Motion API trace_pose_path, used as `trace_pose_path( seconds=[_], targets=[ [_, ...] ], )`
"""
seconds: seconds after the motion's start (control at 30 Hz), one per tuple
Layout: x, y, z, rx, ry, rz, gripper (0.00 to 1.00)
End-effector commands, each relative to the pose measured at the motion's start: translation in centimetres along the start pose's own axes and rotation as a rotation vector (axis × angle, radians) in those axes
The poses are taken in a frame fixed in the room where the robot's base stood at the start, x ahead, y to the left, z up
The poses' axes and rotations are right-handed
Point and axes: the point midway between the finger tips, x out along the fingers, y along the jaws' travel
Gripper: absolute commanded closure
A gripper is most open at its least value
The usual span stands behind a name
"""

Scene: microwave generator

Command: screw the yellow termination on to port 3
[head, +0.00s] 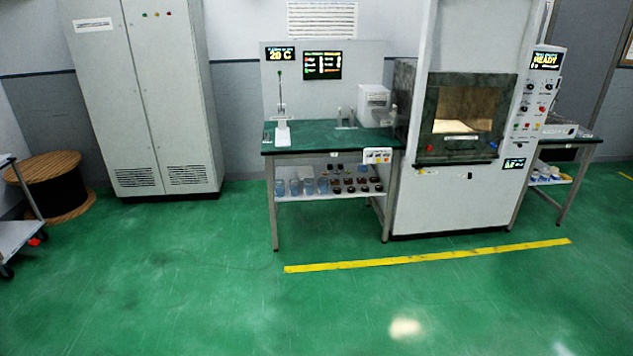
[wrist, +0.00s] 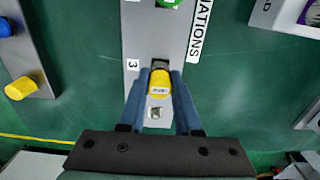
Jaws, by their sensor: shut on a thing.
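The yellow termination (wrist: 159,84) is between the two blue fingers of my gripper (wrist: 161,76) in the wrist view. The fingers are shut on its sides. It lies over a light grey strip (wrist: 133,30) beside the printed label "3". A dark and metallic part (wrist: 160,65) shows just above the yellow body. Whether the termination is seated on port 3 or only held over it, I cannot tell. A small silver fitting (wrist: 154,113) shows below it, between the fingers. In the head view my gripper is not seen.
A green cap (wrist: 168,3) is higher on the strip, beside a label ending in "ATIONS" (wrist: 198,30). A grey panel at left carries a yellow cap (wrist: 18,88) and a blue one (wrist: 5,27). A white box (wrist: 290,15) stands upper right. Green bench surface (wrist: 80,60) lies between.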

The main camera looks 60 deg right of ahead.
Motion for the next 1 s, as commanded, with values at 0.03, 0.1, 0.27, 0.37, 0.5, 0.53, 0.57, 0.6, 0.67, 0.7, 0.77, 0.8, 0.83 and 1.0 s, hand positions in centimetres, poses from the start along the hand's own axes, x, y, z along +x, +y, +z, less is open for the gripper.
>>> trace_pose_path(
  seconds=[0.03, 0.1, 0.27, 0.37, 0.5, 0.53, 0.57, 0.6, 0.67, 0.7, 0.77, 0.8, 0.83, 1.0],
  targets=[
    [0.2, 0.0, 0.0, 0.000, 0.000, 0.000, 1.00],
    [0.3, 0.0, 0.0, 0.000, 0.000, 0.000, 1.00],
    [0.5, 0.0, 0.0, 0.000, 0.000, 0.000, 0.65],
    [0.5, 0.0, 0.0, 0.000, 0.000, 0.000, 0.47],
    [0.5, 0.0, 0.0, 0.000, 0.000, 0.000, 0.33],
    [0.5, 0.0, 0.0, 0.000, 0.000, 0.000, 0.33],
    [0.5, 0.0, 0.0, 0.000, 0.000, 0.000, 0.33],
    [0.5, 0.0, 0.0, 0.000, 0.000, 0.000, 0.33],
    [0.5, 0.0, 0.0, 0.000, -0.001, 0.000, 0.33],
    [0.5, 0.0, 0.0, 0.000, -0.001, 0.000, 0.33],
    [0.4, 0.0, 0.0, 0.000, 0.000, 0.000, 0.33],
    [0.2, 0.0, 0.0, 0.000, 0.000, 0.000, 0.33],
    [0.0, 0.0, 0.0, 0.000, 0.000, 0.000, 0.33],
    [-2.1, 0.0, -0.1, 0.000, 0.004, -0.001, 0.33]
  ],
)
